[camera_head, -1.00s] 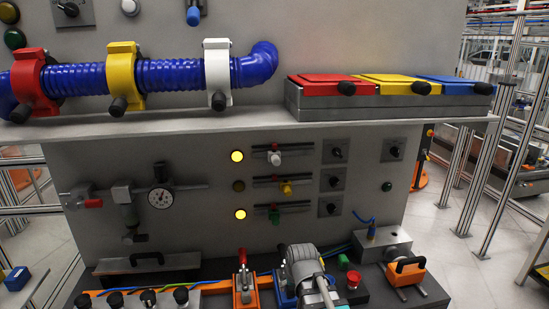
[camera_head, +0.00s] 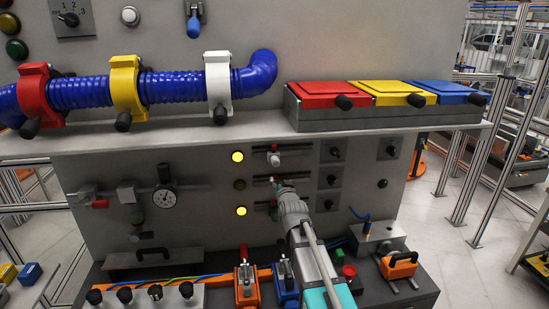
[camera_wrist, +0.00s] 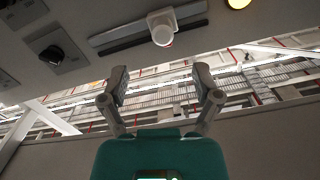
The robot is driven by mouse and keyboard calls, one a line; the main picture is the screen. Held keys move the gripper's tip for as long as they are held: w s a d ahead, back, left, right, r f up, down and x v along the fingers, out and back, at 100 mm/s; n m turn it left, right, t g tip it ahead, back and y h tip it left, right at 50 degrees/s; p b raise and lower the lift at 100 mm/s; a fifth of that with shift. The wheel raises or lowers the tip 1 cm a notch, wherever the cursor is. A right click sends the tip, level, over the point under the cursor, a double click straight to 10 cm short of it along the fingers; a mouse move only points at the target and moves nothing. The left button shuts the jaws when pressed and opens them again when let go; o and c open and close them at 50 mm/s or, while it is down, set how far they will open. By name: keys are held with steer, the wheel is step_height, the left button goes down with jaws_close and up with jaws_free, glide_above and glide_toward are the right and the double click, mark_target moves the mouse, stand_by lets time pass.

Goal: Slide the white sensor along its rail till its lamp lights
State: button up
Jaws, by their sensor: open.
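The white sensor (camera_head: 275,160) sits on the top rail (camera_head: 292,147) of the panel, left of the rail's middle. The round lamp (camera_head: 238,157) left of that rail glows yellow. In the wrist view the white sensor (camera_wrist: 162,28) is ahead of the fingers, the rail (camera_wrist: 120,36) runs behind it, and the lit lamp (camera_wrist: 238,3) is at the top right. My gripper (camera_wrist: 162,82) is open and empty, its fingers apart from the sensor.
The middle lamp (camera_head: 239,185) is dark; the lower lamp (camera_head: 241,211) is lit. Black knobs (camera_head: 334,152) stand right of the rails. A shelf (camera_head: 180,145) juts out above. Below are orange and blue clamps (camera_head: 246,285) and a red button (camera_head: 348,271).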

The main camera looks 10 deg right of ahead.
mark_target(275, 160)
steer(key=shift+w+r+t, duration=0.2)
steer(key=shift+r+t, duration=0.1)
steer(key=shift+r, duration=0.3)
steer(key=shift+w, duration=0.1)
steer(key=w, duration=1.3)
steer(key=shift+w+d, duration=0.1)
steer(key=shift+w, duration=0.2)
jaws_close()
